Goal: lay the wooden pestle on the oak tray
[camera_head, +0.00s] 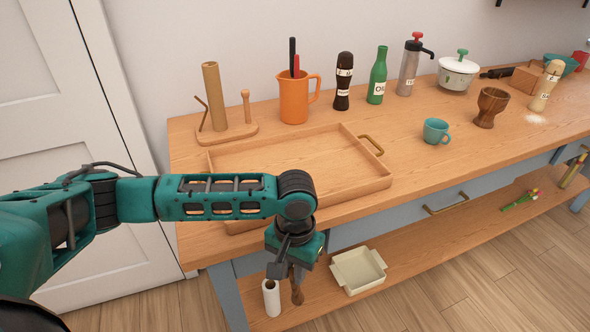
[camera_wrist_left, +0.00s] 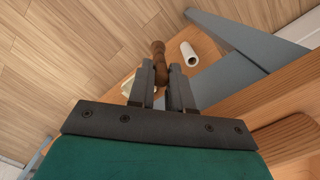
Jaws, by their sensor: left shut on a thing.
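The wooden pestle (camera_head: 298,292) is dark brown and hangs from my left gripper (camera_head: 293,272), which is shut on it. In the left wrist view the pestle (camera_wrist_left: 158,48) sticks out beyond the fingertips of the gripper (camera_wrist_left: 163,78). The gripper points down in front of the counter's front edge, apart from the tray. The oak tray (camera_head: 300,158) lies on the left part of the counter, empty where it shows, with a brass handle at its right end. My left arm hides its near left part. My right gripper is not in view.
Behind the tray stand a paper-towel holder (camera_head: 213,98), an orange jug (camera_head: 295,97) and a dark pepper mill (camera_head: 343,82). A teal cup (camera_head: 436,131) and wooden mortar (camera_head: 490,107) stand to the right. A cream dish (camera_head: 358,270) and white roll (camera_head: 271,298) are on the lower shelf.

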